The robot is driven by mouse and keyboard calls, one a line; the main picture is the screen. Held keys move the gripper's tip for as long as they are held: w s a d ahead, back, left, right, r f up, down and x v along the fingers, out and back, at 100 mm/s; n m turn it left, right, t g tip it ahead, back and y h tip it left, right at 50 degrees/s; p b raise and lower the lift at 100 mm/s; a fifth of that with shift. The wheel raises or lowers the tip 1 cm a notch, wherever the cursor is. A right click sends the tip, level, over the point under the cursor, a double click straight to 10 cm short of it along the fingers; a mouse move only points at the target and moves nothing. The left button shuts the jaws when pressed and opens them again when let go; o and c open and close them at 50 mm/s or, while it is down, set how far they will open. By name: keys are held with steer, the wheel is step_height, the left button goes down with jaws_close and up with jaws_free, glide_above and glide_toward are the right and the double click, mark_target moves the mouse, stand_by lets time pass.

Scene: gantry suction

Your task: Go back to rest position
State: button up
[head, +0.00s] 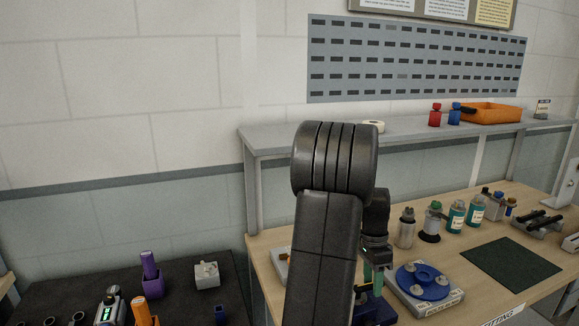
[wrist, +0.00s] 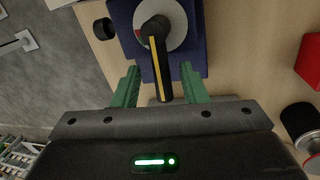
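Just beyond the fingertips is a blue block with a round grey dial and a black lever marked by a yellow stripe (wrist: 158,62). In the head view my dark arm stands in the middle and hides part of the bench. The green fingers (head: 373,275) show low beside the arm, above the dark blue block (head: 372,308).
A blue round fixture (head: 421,281) on a grey base stands right of my gripper. Bottles (head: 456,217) and a dark green mat (head: 511,262) lie further right. A shelf (head: 270,137) with an orange bin (head: 490,113) runs behind. A dark table (head: 180,290) with small items stands left.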

steer(key=shift+s+d+r+m, duration=0.1)
steer(key=shift+s+m, duration=0.3)
steer(key=shift+m, duration=0.7)
